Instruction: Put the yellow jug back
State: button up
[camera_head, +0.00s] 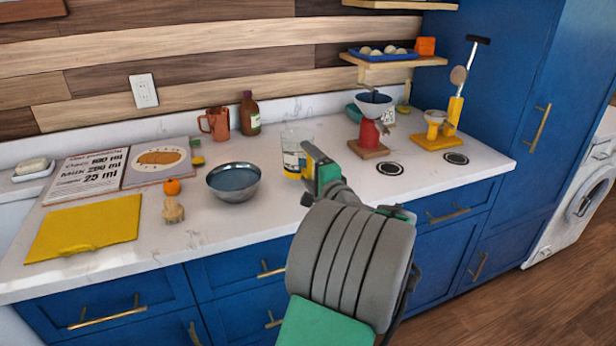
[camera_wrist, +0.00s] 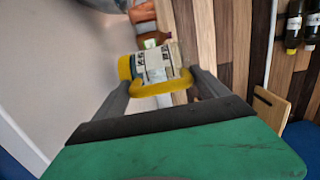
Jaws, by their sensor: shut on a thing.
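The yellow jug (camera_head: 293,163) is a clear measuring jug with dark markings and yellow parts, upright at the middle of the white counter. My gripper (camera_head: 316,167) is shut on it from the right side. In the wrist view, the jug (camera_wrist: 154,66) shows its printed wall and yellow handle between the two fingers of my gripper (camera_wrist: 160,84). Whether the jug's base touches the counter or hangs just above it, I cannot tell. Part of the jug's right side is hidden behind my gripper.
A metal bowl (camera_head: 233,183) stands left of the jug, with a copper pitcher (camera_head: 216,124) and brown bottle (camera_head: 250,115) behind. A red funnel-topped device (camera_head: 370,132) and a yellow stand (camera_head: 436,140) are to the right, near two dark discs. A yellow board (camera_head: 85,228) lies at left.

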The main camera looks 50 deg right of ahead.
aim_at(310, 178)
jog(key=shift+f, duration=1.45)
jog(key=shift+f+b, duration=0.25)
jog(key=shift+b, duration=0.1)
jog(key=o, duration=1.9)
jog(key=shift+o, duration=0.2)
jog(key=shift+r, duration=0.1)
